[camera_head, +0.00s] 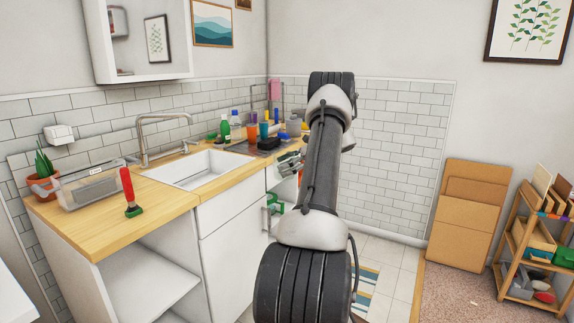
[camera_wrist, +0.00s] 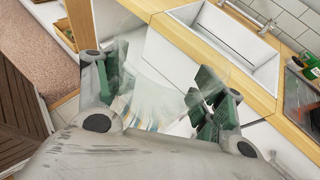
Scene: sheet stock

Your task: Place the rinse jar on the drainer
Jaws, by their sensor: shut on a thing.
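My gripper (camera_wrist: 160,90) is shut on a clear, see-through jar, which I take as the rinse jar (camera_wrist: 165,70), between its green finger pads in the wrist view. The jar is faint and its lower edge is hard to make out. In the head view my gripper (camera_head: 288,164) is mostly hidden behind my arm, in front of the counter's right end. A dark flat tray (camera_head: 243,148), possibly the drainer, lies on the counter right of the sink. It also shows at the right edge of the wrist view (camera_wrist: 297,92).
The white sink (camera_head: 186,169) with its tap is set in the wooden counter. Several bottles and cups, including a green bottle (camera_head: 224,131), crowd the right end. A clear bin (camera_head: 92,188) and a red-handled brush (camera_head: 128,190) stand at the left.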

